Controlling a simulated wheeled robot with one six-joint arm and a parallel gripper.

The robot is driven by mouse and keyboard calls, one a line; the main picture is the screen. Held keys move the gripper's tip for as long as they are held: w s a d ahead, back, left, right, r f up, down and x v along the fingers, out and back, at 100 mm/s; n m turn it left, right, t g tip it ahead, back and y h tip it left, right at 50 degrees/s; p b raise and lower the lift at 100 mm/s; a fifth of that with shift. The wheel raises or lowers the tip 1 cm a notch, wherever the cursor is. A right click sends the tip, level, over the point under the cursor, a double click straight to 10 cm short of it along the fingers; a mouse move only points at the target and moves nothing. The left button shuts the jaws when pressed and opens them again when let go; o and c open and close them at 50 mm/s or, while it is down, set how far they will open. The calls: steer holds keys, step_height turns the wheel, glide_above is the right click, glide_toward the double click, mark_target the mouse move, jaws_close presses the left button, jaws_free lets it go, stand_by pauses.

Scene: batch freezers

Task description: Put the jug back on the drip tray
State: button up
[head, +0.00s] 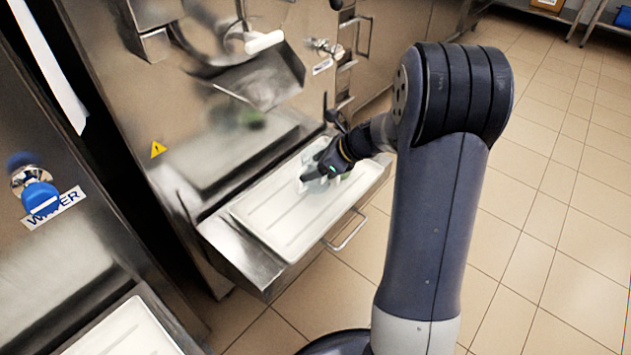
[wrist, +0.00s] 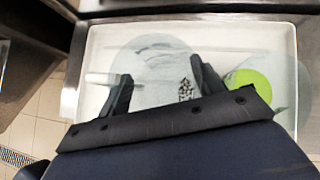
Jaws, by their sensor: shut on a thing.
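The drip tray (head: 262,222) is a long white ribbed tray on a steel shelf at the front of the freezer; its pale rim also shows in the wrist view (wrist: 92,45). The jug (head: 316,153) is pale and see-through, over the tray's far right part in the head view. In the wrist view the jug (wrist: 150,62) lies between and beyond the two dark fingers. My gripper (head: 318,170) is shut on the jug, and its fingers show in the wrist view (wrist: 160,82). My gripper hides part of the jug. I cannot tell whether its base touches the tray.
A bright green round patch (wrist: 250,84) shows right of the fingers; I cannot tell what it belongs to. A steel chute (head: 262,80) with a white handle (head: 263,42) is above the tray. A bar handle (head: 346,230) juts from the shelf front. Tiled floor is clear at right.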

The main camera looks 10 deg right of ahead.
step_height(320, 180, down, 4)
steer(key=shift+f+b, duration=0.15)
steer(key=shift+b, duration=0.55)
steer(key=shift+f, duration=0.1)
steer(key=o, duration=0.8)
steer(key=shift+o, duration=0.2)
steer(key=shift+r, duration=0.2)
steer(key=p+v, duration=0.3)
steer(key=v, duration=0.9)
steer(key=shift+s+f, duration=0.1)
steer(key=shift+f, duration=0.05)
